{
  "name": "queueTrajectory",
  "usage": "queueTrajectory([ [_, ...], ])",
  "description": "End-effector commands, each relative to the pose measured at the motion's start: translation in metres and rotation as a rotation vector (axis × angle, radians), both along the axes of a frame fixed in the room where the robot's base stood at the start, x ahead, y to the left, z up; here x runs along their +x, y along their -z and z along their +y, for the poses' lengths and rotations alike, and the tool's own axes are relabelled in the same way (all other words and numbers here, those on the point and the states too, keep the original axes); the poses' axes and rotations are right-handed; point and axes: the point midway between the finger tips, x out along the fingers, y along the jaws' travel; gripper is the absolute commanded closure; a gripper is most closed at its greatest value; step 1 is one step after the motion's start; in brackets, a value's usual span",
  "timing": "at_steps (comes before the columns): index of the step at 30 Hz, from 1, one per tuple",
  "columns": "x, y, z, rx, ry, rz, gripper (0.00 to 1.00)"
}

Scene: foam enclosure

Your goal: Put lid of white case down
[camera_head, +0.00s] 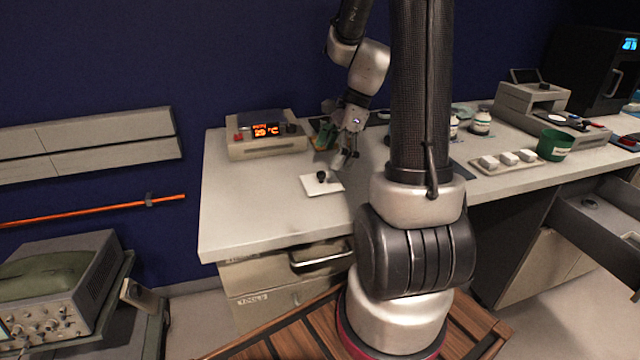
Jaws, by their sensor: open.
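A flat white square lid (313,188) with a small black knob lies on the grey bench near its front edge. I cannot tell whether the case is under it. My gripper (345,160) points down just behind and to the right of the knob. Its fingers are apart, with nothing seen between them. My gripper looks apart from the lid, though the small view leaves the exact gap unclear.
A beige device (262,149) with a lit orange display stands behind and left of the lid. A white tray (490,171) with white blocks, a green cup (554,145) and white jars (481,123) stand to the right. An open drawer (590,222) juts out at right. The bench's left front is clear.

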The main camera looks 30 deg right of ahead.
Motion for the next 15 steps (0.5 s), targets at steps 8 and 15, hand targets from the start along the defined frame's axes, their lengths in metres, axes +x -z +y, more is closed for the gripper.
queueTrajectory([
  [8,0.002,0.040,0.015,0.001,-0.004,0.004,0.00],
  [15,0.004,0.053,0.019,-0.001,-0.004,-0.001,0.00],
])
